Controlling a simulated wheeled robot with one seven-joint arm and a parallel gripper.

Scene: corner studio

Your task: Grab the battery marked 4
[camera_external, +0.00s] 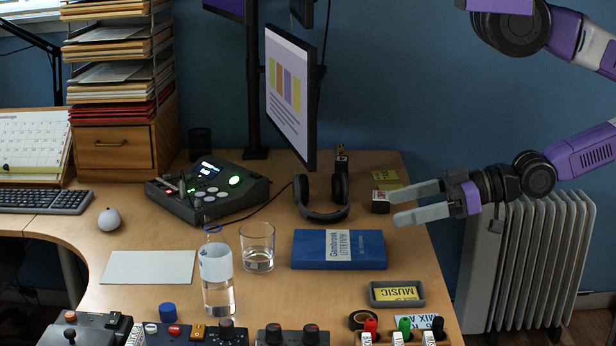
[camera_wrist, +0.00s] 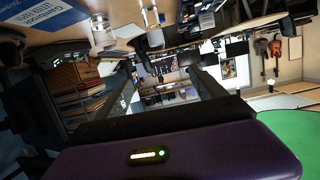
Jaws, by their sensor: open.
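My gripper (camera_external: 393,207) is open, reaching in from the right above the table's right part, fingers pointing left. A small dark block with a pale label (camera_external: 381,201) shows just left of the upper fingertip in the external view; it may be a battery, but I cannot read a number on it. Nothing shows held between the fingers. A small dark upright item with a gold top (camera_external: 342,159) stands farther back, behind the headphones. No mark 4 is readable in either view. In the wrist view the fingers (camera_wrist: 160,78) are apart, and no battery can be made out.
Headphones (camera_external: 322,197) stand left of the fingertips. A blue book (camera_external: 338,249) lies nearer the front, beside a glass (camera_external: 257,246) and a bottle (camera_external: 217,280). A dark tray (camera_external: 377,301) holds a yellow "MUSIC" card. A monitor (camera_external: 290,95) overhangs the back. A radiator (camera_external: 535,255) stands right of the table.

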